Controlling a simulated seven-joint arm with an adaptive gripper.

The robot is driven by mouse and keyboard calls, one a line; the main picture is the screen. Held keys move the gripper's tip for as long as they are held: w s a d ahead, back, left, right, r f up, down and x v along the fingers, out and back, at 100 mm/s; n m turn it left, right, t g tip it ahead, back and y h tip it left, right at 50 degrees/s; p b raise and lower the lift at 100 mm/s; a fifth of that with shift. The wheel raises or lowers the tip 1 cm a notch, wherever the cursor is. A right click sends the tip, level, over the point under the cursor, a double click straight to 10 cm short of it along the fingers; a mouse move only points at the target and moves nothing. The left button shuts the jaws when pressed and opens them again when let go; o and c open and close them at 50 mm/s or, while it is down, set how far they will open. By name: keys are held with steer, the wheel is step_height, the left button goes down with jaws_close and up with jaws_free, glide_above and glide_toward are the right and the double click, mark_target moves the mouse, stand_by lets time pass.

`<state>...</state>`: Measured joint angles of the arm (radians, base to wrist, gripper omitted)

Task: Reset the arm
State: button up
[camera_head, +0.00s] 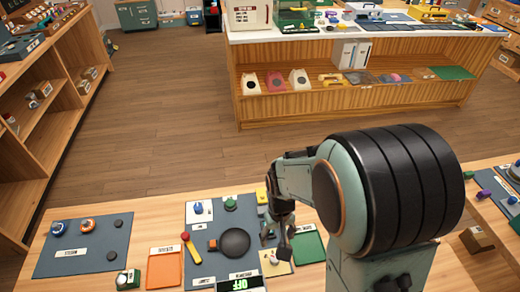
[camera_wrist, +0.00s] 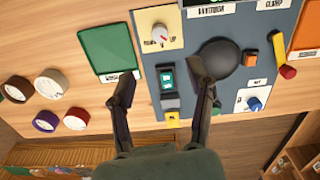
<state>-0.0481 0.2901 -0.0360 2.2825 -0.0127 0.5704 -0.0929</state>
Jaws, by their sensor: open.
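My gripper (camera_head: 277,245) hangs over the right edge of a blue-grey panel (camera_head: 205,265) on the wooden table. In the wrist view my gripper (camera_wrist: 163,68) has its two fingers spread wide apart, with nothing held between them. A grey device with a teal face (camera_wrist: 167,77) shows in the gap between the fingers, and a yellow block (camera_wrist: 172,118) lies below it. A round black disc (camera_head: 233,242) is on the panel, left of my gripper; in the wrist view the right finger partly overlaps it. Whether the fingers touch anything is unclear.
A yellow plate with a knob (camera_wrist: 160,36), a green tray (camera_head: 309,248) and an orange tray (camera_head: 165,268) lie close by. A display reads OFF (camera_head: 239,284).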

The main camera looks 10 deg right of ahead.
steer(key=s+r+t, duration=0.3)
steer(key=r, duration=0.9)
steer(key=s+a+g, duration=0.1)
steer(key=s+g, duration=0.2)
steer(key=s, duration=0.9)
steer(key=shift+s+y, duration=0.3)
steer(key=shift+y, duration=0.1)
stand_by(1.1)
